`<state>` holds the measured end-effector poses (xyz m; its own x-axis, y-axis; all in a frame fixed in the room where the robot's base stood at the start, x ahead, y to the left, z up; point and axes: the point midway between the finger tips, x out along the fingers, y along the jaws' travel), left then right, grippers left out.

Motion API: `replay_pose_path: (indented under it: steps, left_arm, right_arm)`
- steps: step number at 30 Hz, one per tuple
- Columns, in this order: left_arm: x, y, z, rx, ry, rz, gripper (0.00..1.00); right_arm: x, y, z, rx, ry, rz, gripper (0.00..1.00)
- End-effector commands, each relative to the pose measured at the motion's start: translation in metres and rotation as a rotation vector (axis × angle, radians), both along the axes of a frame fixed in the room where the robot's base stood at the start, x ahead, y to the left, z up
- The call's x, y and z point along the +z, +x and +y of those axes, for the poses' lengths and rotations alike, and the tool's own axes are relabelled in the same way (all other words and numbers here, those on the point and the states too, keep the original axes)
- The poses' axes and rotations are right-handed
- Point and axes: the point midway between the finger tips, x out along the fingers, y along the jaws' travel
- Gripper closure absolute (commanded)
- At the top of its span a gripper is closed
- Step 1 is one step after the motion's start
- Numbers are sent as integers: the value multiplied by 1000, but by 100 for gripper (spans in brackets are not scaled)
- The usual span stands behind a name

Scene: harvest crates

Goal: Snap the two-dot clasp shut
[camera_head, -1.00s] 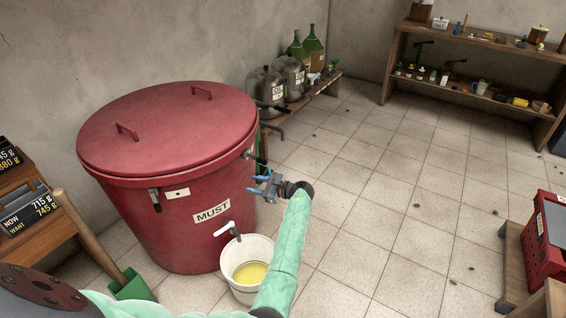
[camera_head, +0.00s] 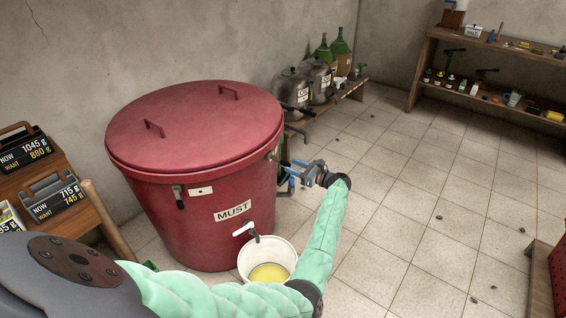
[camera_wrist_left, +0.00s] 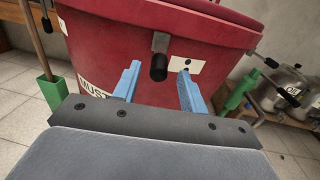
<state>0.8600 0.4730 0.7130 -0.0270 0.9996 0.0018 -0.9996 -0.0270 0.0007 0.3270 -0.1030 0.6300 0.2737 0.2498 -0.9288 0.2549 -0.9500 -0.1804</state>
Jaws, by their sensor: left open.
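The red vat (camera_head: 150,205) stands left of centre with its lid (camera_head: 195,130) on. In the left wrist view, the two-dot clasp (camera_wrist_left: 159,62) is on the vat's side, left of a cream plate (camera_wrist_left: 187,65) with two dark dots. Its dark handle appears to stick out towards the camera. In the head view this side of the vat is mostly turned away, near the blue fingers. My left gripper (camera_head: 287,175) is open and empty, beside the vat's right side. Its fingers (camera_wrist_left: 158,88) point at the vat, with the clasp seen between and beyond them. My right gripper is not in view.
Another clasp (camera_head: 179,197) is on the vat's front. Below the MUST label, a white tap (camera_head: 244,229) stands over a white bucket (camera_head: 247,265) of yellow liquid. A low bench (camera_head: 352,84) with jugs is behind. Tiled floor to the right is open.

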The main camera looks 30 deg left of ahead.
Motion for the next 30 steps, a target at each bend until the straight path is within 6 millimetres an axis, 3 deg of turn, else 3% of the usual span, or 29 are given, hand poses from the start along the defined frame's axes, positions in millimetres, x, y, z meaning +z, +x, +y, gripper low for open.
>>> replay_pose_path:
  steps: [10, 20, 27, 30]
  left_arm:
    - [1, -1, 48, 0, 1, 1, 57]
    - [0, -1, 55, 0, 0, 0, 57]
    - [0, -2, 55, 0, 0, 0, 100]
    - [0, -2, 55, 0, 0, 0, 100]
  right_arm:
    - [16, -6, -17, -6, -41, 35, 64]
    - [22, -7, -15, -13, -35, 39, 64]
    - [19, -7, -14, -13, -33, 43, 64]
    - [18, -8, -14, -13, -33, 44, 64]
